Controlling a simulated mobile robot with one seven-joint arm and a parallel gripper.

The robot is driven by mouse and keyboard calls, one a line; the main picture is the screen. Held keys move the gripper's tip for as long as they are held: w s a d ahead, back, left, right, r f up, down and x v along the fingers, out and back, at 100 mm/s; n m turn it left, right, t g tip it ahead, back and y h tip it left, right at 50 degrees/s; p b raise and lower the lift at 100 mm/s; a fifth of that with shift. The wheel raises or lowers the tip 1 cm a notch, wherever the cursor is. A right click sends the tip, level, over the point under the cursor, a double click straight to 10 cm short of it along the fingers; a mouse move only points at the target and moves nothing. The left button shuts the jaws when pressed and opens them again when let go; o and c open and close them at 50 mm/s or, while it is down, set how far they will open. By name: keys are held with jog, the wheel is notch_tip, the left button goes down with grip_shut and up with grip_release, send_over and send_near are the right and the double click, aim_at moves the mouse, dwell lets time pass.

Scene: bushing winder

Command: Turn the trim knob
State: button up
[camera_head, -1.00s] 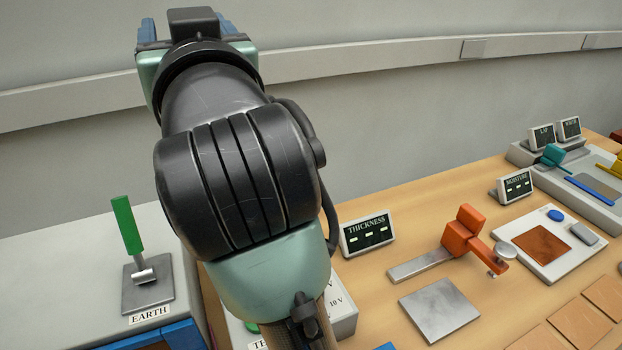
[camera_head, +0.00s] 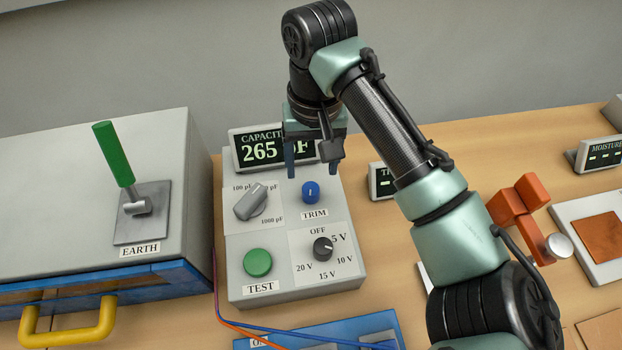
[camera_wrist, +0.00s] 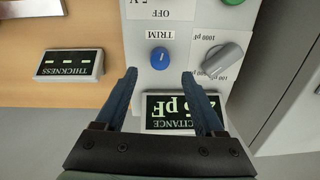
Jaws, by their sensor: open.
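The trim knob (camera_head: 311,192) is a small blue knob above the TRIM label on the light grey control box (camera_head: 285,285). In the wrist view the trim knob (camera_wrist: 160,58) lies just beyond the fingertips, roughly in line with the gap between them. My gripper (camera_head: 312,172) is open and empty, with its fingers pointing down at the back of the box, in front of the capacitance display (camera_head: 252,150). It also shows in the wrist view (camera_wrist: 159,75), with a blue finger on each side. I see no contact with the knob. The display reads 265 and is partly hidden by my gripper.
A grey selector knob (camera_head: 251,202) sits left of the trim knob. A green TEST button (camera_head: 257,262) and a black voltage knob (camera_head: 323,248) are nearer. A green-handled EARTH lever (camera_head: 114,153) stands on the left cabinet. Red and blue wires run near the box.

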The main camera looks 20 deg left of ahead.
aim_at(311, 188)
notch_tip(311, 188, down, 6)
jog(key=shift+a+f, duration=0.1)
jog(key=shift+f, duration=0.1)
jog(key=shift+c, duration=0.2)
grip_shut()
